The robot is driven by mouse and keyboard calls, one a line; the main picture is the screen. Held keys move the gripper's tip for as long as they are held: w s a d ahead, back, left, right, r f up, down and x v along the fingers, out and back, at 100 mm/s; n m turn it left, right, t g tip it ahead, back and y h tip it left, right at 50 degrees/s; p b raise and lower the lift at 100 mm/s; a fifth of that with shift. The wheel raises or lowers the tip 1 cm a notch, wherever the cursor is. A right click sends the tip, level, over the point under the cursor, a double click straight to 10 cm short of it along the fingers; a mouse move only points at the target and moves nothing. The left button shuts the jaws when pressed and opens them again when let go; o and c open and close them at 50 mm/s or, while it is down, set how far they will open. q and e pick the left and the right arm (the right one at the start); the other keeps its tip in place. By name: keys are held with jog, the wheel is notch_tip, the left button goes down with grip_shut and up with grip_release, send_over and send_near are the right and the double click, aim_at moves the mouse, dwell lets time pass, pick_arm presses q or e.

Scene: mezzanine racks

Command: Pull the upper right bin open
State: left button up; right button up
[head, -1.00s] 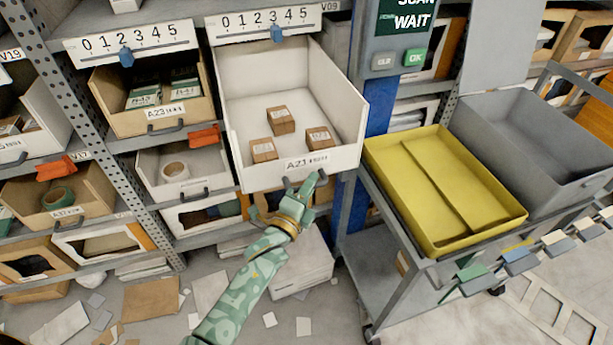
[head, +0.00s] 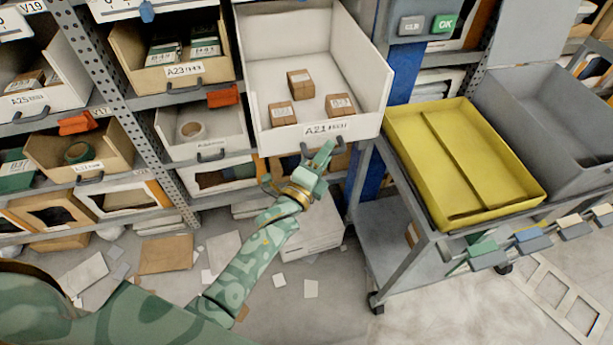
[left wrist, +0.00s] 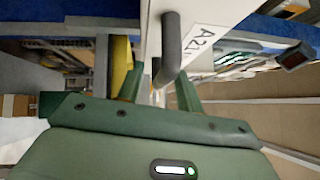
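The upper right bin (head: 262,92) is a white bin labelled A21, standing pulled out of the rack with its inside showing. Several small brown boxes (head: 300,83) lie in it. Its dark handle (left wrist: 172,48) is on the front face, below the label. My left gripper (head: 323,158) is just below the front of the bin, at the handle. In the left wrist view its two green fingers (left wrist: 160,92) are apart, with the handle's near end close to the gap between them. Whether they touch it I cannot tell. My right gripper is not in view.
A cart with a yellow tray (head: 395,138) and a grey bin (head: 560,125) stands to the right. A bin labelled A23 (head: 150,78) is to the left of A21, with a white bin holding tape (head: 165,148) below it. Papers and cardboard (head: 168,253) litter the floor.

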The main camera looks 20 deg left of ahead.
pick_arm(q)
jog(key=p+v, duration=0.1)
jog(key=v, duration=1.4)
jog(key=shift+p, duration=0.3)
